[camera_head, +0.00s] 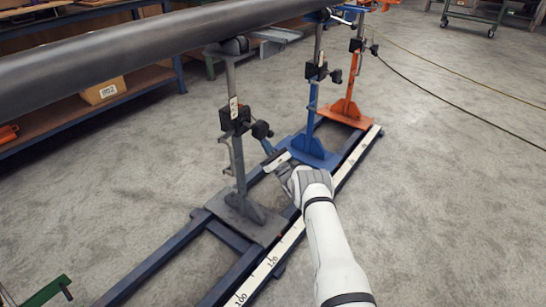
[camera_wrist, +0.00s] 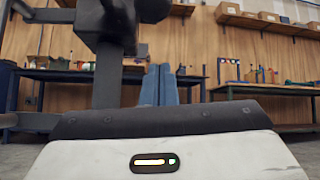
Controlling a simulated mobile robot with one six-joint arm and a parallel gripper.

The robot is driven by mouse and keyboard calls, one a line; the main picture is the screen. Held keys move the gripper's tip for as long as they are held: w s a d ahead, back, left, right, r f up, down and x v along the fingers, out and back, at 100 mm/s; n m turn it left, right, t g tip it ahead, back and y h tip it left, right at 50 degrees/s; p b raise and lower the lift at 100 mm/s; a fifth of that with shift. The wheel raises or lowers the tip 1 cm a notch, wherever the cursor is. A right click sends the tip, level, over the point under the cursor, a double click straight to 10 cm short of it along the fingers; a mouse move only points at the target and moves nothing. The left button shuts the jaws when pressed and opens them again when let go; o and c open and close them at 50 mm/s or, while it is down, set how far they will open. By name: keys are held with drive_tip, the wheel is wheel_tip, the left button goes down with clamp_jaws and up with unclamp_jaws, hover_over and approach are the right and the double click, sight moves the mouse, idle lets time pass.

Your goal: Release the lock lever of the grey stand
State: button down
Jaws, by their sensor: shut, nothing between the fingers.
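The grey stand (camera_head: 229,90) stands upright under the pipe, with a black clamp block (camera_head: 234,118) and a black knob (camera_head: 262,130) on its right. A thin bent grey handle (camera_head: 228,153) hangs at the post's left; which part is the lock lever I cannot tell. My gripper (camera_head: 267,147) is right of the post, just below the knob and apart from it. In the wrist view its blue fingers (camera_wrist: 168,85) are shut together and empty. The grey post (camera_wrist: 105,75) shows close on their left, with the black block (camera_wrist: 108,22) above.
The long dark pipe (camera_head: 130,52) runs overhead. A blue stand (camera_head: 311,105) and an orange stand (camera_head: 351,85) stand behind on the same blue floor rail frame, with a white scale (camera_head: 283,244) along its right. Open concrete floor (camera_head: 440,200) lies to the right.

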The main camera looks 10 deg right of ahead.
drive_tip(key=shift+s+d+r, duration=0.35)
drive_tip(key=shift+s+r, duration=0.25)
drive_tip(key=shift+r, duration=0.1)
drive_tip(key=shift+s+d+r, duration=0.3)
drive_tip(key=shift+s+r, duration=0.25)
drive_tip(key=shift+r, duration=0.15)
drive_tip(key=shift+d, duration=0.1)
